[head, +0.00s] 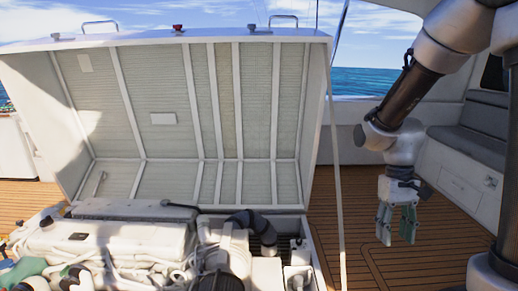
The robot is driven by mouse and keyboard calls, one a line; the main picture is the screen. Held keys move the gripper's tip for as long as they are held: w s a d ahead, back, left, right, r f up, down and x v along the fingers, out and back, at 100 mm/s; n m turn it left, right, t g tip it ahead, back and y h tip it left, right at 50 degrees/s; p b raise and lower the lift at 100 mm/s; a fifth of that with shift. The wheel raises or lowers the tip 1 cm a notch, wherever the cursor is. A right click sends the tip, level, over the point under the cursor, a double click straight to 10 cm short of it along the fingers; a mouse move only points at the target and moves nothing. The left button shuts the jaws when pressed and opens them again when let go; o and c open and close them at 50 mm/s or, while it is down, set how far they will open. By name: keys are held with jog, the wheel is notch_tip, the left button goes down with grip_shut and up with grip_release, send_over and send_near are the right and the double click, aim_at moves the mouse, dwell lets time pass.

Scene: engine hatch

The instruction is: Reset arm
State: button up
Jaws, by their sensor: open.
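My gripper (396,224) hangs from my arm at the right of the head view, pointing down. Its two fingers are apart, with nothing between them. It is in the air over the wooden deck, to the right of the engine hatch and apart from it. The hatch lid (180,115) stands raised, its ribbed, padded underside facing me. Below it, the engine (110,238) shows in the open bay, with white covers, hoses and pipes. The lower part of the bay is cut off by the picture's edge.
A white prop or line (338,190) runs down along the lid's right edge, between the hatch and my gripper. A grey cushioned bench (470,145) is at the right. Bare wooden deck (375,260) lies under my gripper. Sea and railings show behind.

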jog(key=s+d+r+t, duration=0.1)
jog(key=s+r+t, duration=0.2)
jog(key=s+r, duration=0.2)
jog(key=s+d+r+t, duration=0.1)
jog(key=s+r+t, duration=0.3)
jog(key=r, duration=0.7)
jog(key=shift+s+d, duration=0.35)
jog(key=shift+s, duration=0.3)
jog(key=shift+c, duration=1)
